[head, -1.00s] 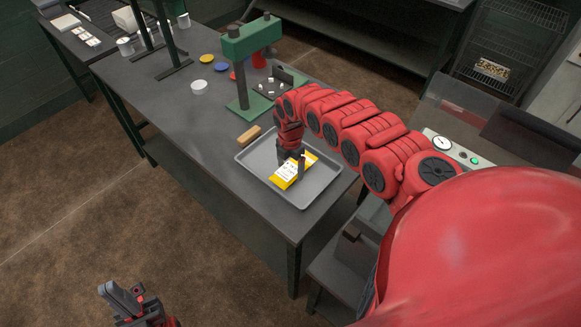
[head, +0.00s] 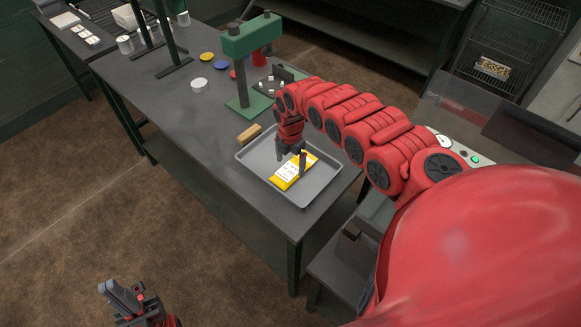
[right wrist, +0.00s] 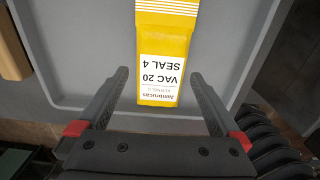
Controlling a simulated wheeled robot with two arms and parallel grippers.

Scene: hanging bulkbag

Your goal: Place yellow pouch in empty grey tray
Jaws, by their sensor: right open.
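The yellow pouch (head: 292,172) with a white printed label lies in the grey tray (head: 318,190) on the dark table. In the right wrist view the pouch (right wrist: 165,50) lies on the tray floor (right wrist: 90,50), its labelled end pointing towards my right gripper. My right gripper (head: 292,158) is just above the pouch. In the right wrist view its fingers (right wrist: 160,85) are open, one on each side of the pouch's end, with gaps between. My left gripper (head: 122,295) is low at the bottom left, away from the table; its fingers are too unclear to judge.
A wooden block (head: 249,135) lies beside the tray's far left edge. A green press stand (head: 245,70) stands behind the tray. A white round lid (head: 199,86) and coloured discs lie further back. The table's left front area is clear.

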